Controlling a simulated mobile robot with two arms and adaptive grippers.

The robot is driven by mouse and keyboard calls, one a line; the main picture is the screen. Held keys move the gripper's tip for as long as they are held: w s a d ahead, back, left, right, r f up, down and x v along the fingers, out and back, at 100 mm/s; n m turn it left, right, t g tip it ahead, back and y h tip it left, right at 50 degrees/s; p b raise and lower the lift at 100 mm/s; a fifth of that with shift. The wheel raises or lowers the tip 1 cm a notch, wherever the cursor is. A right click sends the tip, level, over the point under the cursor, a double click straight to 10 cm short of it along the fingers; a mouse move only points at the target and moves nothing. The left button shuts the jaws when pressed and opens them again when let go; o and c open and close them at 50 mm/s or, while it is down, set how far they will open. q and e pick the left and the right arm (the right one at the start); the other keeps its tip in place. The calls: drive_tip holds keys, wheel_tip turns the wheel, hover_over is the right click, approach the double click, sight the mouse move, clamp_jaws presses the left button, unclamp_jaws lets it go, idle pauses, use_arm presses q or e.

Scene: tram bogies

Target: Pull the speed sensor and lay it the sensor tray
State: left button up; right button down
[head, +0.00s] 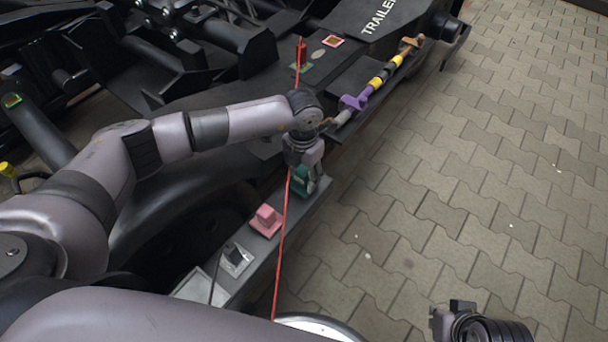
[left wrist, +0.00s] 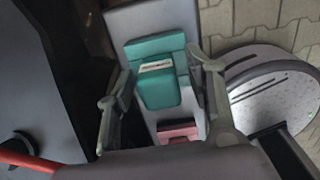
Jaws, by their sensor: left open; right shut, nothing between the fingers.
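A teal block (head: 308,181) with a pale label sits on a narrow grey ledge along the bogie's side. It also shows in the left wrist view (left wrist: 160,88). My left gripper (head: 304,176) is open right at the teal block, with one finger on each side of it in the left wrist view; contact cannot be told. A pink block (head: 266,219) and a small grey-black part (head: 236,259) sit farther along the ledge. None carries a readable name, so I cannot tell which is the speed sensor. My right gripper (head: 452,312) is shut and empty at the lower right.
A thin red line (head: 281,245) runs past my left gripper along the ledge. A purple, yellow and black linkage (head: 372,88) lies on the bogie. A round pale slotted disc (left wrist: 272,85) is beside the ledge. The paving (head: 480,180) at right is clear.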

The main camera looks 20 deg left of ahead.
use_arm(q)
drive_tip(key=shift+c, duration=0.3)
idle(0.5)
clamp_jaws()
idle(0.5)
drive_tip(key=shift+r, duration=0.1)
